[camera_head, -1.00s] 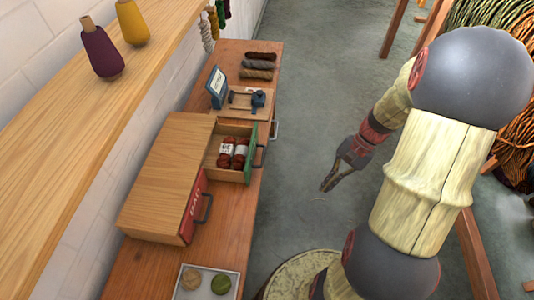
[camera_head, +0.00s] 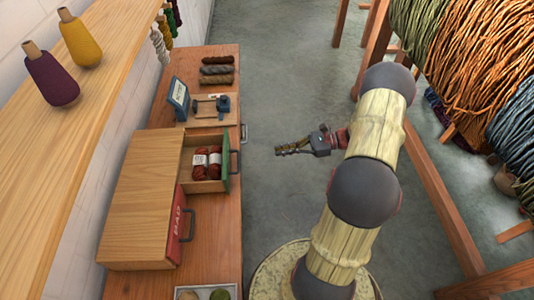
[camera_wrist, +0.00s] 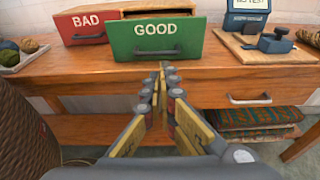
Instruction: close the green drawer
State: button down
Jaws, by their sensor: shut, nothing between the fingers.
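The green drawer (camera_head: 226,160) sticks out of the right side of a wooden cabinet (camera_head: 138,215) on the workbench. It is open, and red wool skeins (camera_head: 206,162) with white labels lie inside. In the wrist view its green front (camera_wrist: 156,40) reads GOOD and has a dark handle (camera_wrist: 157,51). My gripper (camera_head: 280,150) is shut and empty, over the floor to the right of the drawer, apart from it and pointing towards it. In the wrist view the fingertips (camera_wrist: 162,68) are together below the drawer front.
The red BAD drawer (camera_wrist: 86,26) is beside the green one, flush in the cabinet in the head view. A small device (camera_head: 179,97) and a wooden board (camera_head: 210,106) stand behind the drawer. A bench handle (camera_wrist: 250,98) juts out below. Open floor lies between bench and arm.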

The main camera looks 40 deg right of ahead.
aim_at(206, 161)
jog(key=b+x, duration=0.3)
jog(key=x, duration=0.9)
jog(key=shift+w+a, duration=0.2)
jog(key=shift+a, duration=0.15)
jog(key=r+p+x, duration=0.1)
jog(key=x, duration=0.4)
jog(key=r+p+x, duration=0.1)
jog(key=x, duration=0.4)
jog(key=r+p+x, duration=0.1)
jog(key=x, duration=0.4)
jog(key=shift+w+a+r, duration=0.1)
jog(key=shift+w+a, duration=0.25)
jog(key=shift+w, duration=0.1)
jog(key=p+v, duration=0.3)
jog(key=v, duration=1.1)
jog(key=shift+s, duration=0.1)
